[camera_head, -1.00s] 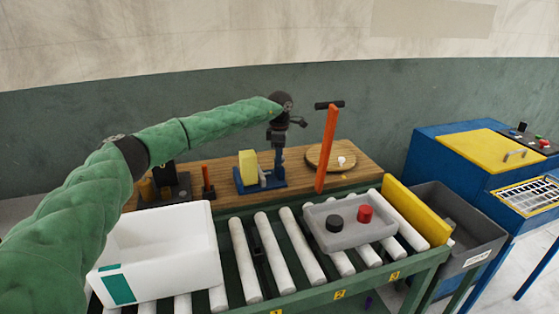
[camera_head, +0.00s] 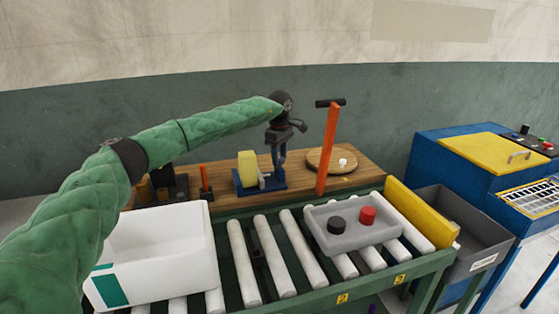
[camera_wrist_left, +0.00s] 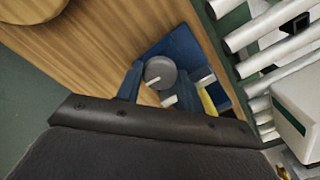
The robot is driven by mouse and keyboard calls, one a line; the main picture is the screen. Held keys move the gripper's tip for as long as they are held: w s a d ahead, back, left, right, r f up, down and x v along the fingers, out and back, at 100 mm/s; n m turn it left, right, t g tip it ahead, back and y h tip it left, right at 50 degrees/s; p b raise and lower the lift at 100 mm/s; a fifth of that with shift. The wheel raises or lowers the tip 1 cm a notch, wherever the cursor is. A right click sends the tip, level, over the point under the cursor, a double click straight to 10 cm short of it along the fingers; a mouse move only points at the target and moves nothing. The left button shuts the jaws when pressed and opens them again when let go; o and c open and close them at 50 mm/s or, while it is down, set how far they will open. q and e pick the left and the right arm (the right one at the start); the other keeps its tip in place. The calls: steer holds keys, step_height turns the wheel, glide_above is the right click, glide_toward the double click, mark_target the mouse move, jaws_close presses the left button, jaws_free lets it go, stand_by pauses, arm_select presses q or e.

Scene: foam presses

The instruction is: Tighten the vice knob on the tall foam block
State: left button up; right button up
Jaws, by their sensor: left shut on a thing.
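The tall yellow foam block (camera_head: 247,168) stands upright in a blue vice (camera_head: 266,186) on the wooden bench. In the left wrist view, a bit of the yellow block (camera_wrist_left: 207,102) shows beside the blue vice base (camera_wrist_left: 183,48). The grey round vice knob (camera_wrist_left: 160,71) lies between the fingers of my left gripper (camera_wrist_left: 158,84). In the head view, my left gripper (camera_head: 281,160) points down at the right side of the vice and is shut on the knob. The dark wrist body hides part of the fingers. My right gripper is not in view.
A roller conveyor (camera_head: 275,258) runs in front of the bench, carrying a white bin (camera_head: 165,255) and a grey tray (camera_head: 352,235) with a black and a red knob. An orange post (camera_head: 328,150) with a black handle rises right of my gripper. A round wooden board (camera_head: 335,163) lies beyond.

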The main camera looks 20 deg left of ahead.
arm_select(q)
steer(key=m+b, duration=0.2)
steer(key=m, duration=0.2)
steer(key=shift+w+r+m, duration=0.1)
steer(key=shift+m, duration=0.2)
steer(key=m+b, duration=0.1)
steer(key=m, duration=0.2)
steer(key=shift+r, duration=0.1)
steer(key=shift+m, duration=0.6)
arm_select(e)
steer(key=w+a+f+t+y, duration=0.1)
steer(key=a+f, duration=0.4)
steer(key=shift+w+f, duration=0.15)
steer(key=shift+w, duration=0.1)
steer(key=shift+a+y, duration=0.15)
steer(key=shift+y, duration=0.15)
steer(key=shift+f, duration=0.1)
arm_select(q)
steer(key=o, duration=1)
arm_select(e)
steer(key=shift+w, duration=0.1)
